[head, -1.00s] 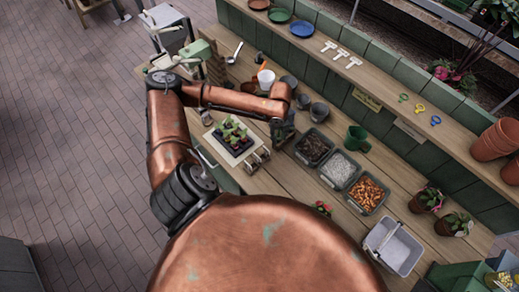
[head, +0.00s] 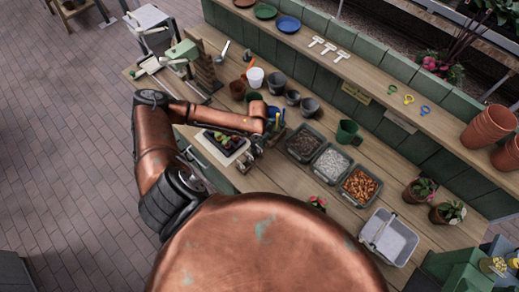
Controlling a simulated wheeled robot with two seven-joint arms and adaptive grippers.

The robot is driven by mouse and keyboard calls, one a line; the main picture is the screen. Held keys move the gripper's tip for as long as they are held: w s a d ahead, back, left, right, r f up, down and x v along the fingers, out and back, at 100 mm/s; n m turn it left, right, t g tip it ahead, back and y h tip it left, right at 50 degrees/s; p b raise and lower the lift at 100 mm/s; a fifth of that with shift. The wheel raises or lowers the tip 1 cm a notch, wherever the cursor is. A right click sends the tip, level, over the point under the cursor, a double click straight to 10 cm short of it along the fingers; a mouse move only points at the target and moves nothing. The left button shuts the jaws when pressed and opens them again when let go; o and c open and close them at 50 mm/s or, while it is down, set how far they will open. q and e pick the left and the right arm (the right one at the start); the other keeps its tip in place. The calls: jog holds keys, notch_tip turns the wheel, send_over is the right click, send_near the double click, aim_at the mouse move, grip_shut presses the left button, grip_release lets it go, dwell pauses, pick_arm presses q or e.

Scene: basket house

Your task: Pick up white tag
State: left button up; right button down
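Three white T-shaped tags lie in a row on the raised back shelf, the left one (head: 316,41), the middle one (head: 328,48) and the right one (head: 342,56). My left arm comes in from the left and bends over the bench. My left gripper (head: 247,160) is low over the bench beside the seedling tray, well apart from the tags. It is small and partly hidden by its own wrist, so its opening cannot be made out. My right gripper is not in view.
A seedling tray (head: 222,143) lies beside the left gripper. Three bins, one with grey gravel (head: 331,166), stand mid-bench. Pots (head: 276,83), a green cup (head: 347,132) and a grey caddy (head: 389,238) stand around. Coloured rings (head: 409,99) lie on the shelf.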

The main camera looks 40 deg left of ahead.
pick_arm(q)
jog(key=shift+c, duration=0.4)
grip_shut()
